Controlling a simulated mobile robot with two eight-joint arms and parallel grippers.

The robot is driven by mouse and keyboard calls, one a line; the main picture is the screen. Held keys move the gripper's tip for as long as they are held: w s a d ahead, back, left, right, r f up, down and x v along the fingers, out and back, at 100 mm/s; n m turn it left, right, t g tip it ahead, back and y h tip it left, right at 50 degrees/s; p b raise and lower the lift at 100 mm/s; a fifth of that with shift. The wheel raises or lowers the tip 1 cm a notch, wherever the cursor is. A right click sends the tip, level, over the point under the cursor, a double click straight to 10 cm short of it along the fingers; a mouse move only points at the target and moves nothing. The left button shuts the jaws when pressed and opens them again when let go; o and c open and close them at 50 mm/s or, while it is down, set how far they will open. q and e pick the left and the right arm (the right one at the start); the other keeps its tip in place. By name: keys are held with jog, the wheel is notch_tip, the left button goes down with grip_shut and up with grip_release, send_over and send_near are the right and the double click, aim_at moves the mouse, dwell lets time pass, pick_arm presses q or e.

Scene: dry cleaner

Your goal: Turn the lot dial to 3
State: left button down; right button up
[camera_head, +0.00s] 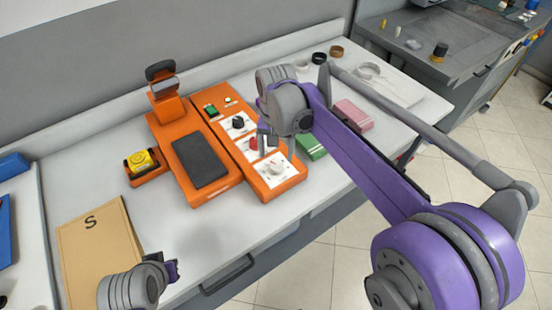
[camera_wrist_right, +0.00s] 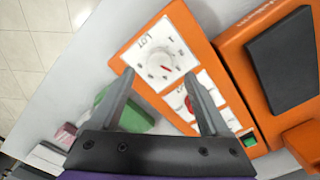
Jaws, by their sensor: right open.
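The lot dial (camera_head: 277,168) is a pale round knob on a white plate at the near end of an orange control panel (camera_head: 222,115). In the right wrist view, the dial (camera_wrist_right: 156,64) has a red pointer mark and the plate reads LOT; the small marks around it are too small to read surely. My right gripper (camera_head: 268,142) is over the panel beside the dial. In the right wrist view its fingers (camera_wrist_right: 159,76) are apart and empty, with the dial seen between and beyond the tips. My left gripper (camera_head: 171,271) is low at the left, its fingers unclear.
The same panel carries a red knob (camera_wrist_right: 189,104), a black knob (camera_head: 238,122) and a green switch (camera_head: 211,111). Beside it stand an orange unit with a dark pad (camera_head: 200,160), a green block (camera_head: 311,147) and a pink block (camera_head: 353,115). A tan envelope (camera_head: 98,243) lies near left.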

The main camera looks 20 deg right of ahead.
aim_at(276, 164)
notch_tip(276, 164, up, 6)
dwell(0.6)
